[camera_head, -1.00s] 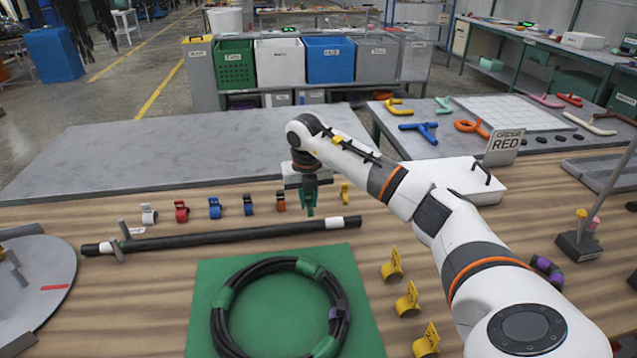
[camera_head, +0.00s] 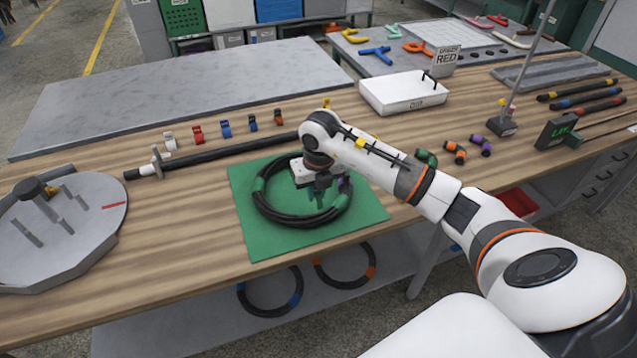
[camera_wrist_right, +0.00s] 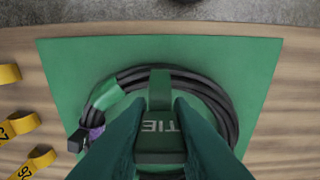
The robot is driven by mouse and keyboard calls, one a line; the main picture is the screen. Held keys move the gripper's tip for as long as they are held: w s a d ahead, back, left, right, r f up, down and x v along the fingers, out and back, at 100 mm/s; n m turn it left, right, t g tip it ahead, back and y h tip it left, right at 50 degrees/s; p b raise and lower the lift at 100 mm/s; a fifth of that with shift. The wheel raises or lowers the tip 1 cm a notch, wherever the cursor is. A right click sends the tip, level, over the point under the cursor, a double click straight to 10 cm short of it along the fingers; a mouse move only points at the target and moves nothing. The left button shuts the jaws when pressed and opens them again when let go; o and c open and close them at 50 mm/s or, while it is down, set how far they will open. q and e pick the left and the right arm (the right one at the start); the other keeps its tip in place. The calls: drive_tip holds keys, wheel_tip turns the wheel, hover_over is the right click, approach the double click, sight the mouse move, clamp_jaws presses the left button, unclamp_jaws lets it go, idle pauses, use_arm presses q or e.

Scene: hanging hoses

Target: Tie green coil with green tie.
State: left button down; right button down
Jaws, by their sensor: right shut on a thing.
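A black hose coil (camera_head: 285,219) with green bands and a purple piece lies on a green mat (camera_head: 252,245); it also shows in the wrist view (camera_wrist_right: 205,88). The fingers hide part of the coil. My left gripper is out of view.
A row of coloured ties (camera_head: 226,128) and a black pole (camera_head: 215,154) lie behind the mat. A grey round board (camera_head: 90,235) is at the left. A white tray (camera_head: 402,96) stands at the back. Yellow clips (camera_wrist_right: 18,127) stand left of the mat in the wrist view.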

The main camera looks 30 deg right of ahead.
sight(317, 213)
drive_tip(key=shift+w+d+f, duration=0.15)
drive_tip(key=shift+d, duration=0.05)
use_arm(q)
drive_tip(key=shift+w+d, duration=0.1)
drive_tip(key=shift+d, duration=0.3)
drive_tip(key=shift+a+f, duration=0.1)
use_arm(e)
drive_tip(key=shift+a, duration=0.1)
